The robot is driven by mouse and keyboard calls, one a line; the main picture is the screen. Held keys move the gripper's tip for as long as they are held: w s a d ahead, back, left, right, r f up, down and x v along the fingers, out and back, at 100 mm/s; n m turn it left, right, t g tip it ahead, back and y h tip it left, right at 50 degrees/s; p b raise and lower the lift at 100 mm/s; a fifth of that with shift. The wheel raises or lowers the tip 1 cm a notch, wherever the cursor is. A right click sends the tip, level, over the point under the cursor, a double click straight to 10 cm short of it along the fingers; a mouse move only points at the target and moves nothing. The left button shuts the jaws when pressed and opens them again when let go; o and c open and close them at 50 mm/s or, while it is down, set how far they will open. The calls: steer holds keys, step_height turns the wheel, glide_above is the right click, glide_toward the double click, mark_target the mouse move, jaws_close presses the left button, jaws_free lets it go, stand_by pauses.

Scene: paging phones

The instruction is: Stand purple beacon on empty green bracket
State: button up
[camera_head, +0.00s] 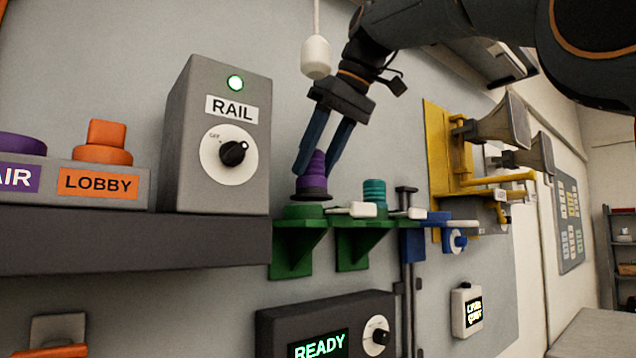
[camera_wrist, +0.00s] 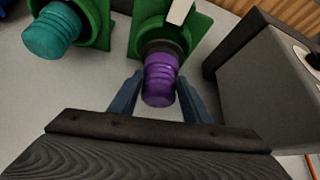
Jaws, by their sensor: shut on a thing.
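The purple beacon (camera_head: 315,178) is ribbed with a dark base and stands upright at the left green bracket (camera_head: 293,240). In the wrist view the purple beacon (camera_wrist: 161,80) sits between my fingers, its dark base at the green bracket (camera_wrist: 140,25); I cannot tell whether it rests fully on it. My gripper (camera_head: 318,170) reaches down from above, shut on the beacon; it also shows in the wrist view (camera_wrist: 160,92). The right green bracket (camera_head: 352,245) holds a teal beacon (camera_head: 374,192), which also shows in the wrist view (camera_wrist: 52,32).
A grey RAIL box (camera_head: 218,135) stands left of the brackets on a dark shelf (camera_head: 130,243). White levers (camera_head: 350,209) lie by the brackets. A white pull (camera_head: 316,57) hangs near my arm. Yellow-mounted horns (camera_head: 500,125) are to the right, a READY box (camera_head: 325,325) below.

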mark_target(322, 170)
steer(key=shift+f, duration=1.75)
steer(key=shift+d, duration=0.1)
steer(key=shift+f, duration=0.15)
steer(key=o, duration=1.4)
steer(key=shift+s+d+r, duration=0.1)
steer(key=shift+d+r, duration=0.05)
steer(key=shift+r, duration=0.3)
steer(key=v, duration=1.1)
